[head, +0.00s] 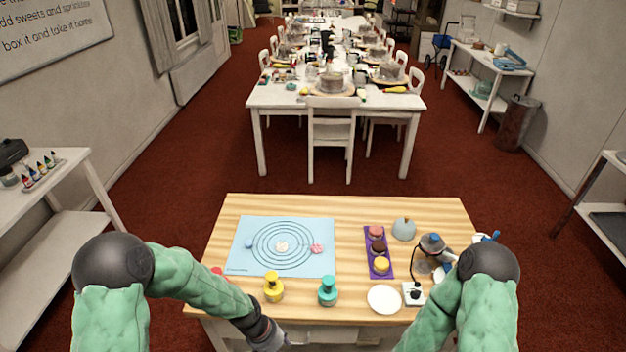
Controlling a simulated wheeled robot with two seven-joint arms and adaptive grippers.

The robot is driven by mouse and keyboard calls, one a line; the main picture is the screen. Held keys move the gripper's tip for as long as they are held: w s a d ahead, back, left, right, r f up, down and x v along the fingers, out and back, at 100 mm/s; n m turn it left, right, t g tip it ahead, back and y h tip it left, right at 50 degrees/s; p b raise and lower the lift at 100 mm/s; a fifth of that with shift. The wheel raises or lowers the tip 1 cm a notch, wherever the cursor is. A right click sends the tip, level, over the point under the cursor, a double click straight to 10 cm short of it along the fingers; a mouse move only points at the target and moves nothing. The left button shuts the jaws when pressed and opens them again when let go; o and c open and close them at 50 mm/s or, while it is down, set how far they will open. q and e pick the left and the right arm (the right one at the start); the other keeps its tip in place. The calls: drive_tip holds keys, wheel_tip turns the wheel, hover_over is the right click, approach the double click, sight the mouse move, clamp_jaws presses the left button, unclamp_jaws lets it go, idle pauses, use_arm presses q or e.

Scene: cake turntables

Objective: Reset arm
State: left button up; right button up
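My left arm comes in from the left and reaches down to the front edge of the wooden table (350,208). My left gripper (272,341) is low at the bottom of the head view, in front of that edge. Its fingers are too small and cut off to tell whether they are open or shut. My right arm comes in at the lower right and bends down out of the picture. My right gripper is not in view.
The table bears a blue ringed mat (240,262), a yellow bottle (273,289), a teal bottle (327,292), a purple tray (370,248) with small cakes, a white plate (384,300) and a blue-grey round object (404,229). A long white table (290,98) stands behind.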

use_arm(q)
drive_tip(key=s+f+n+b, duration=0.1)
drive_tip(key=s+f+b, duration=0.1)
drive_tip(key=s+f, duration=0.7)
wheel_tip(320, 180, down, 3)
drive_tip(key=shift+s+a+t+h, duration=0.25)
drive_tip(key=shift+s+t+h, duration=0.05)
drive_tip(key=shift+s, duration=0.1)
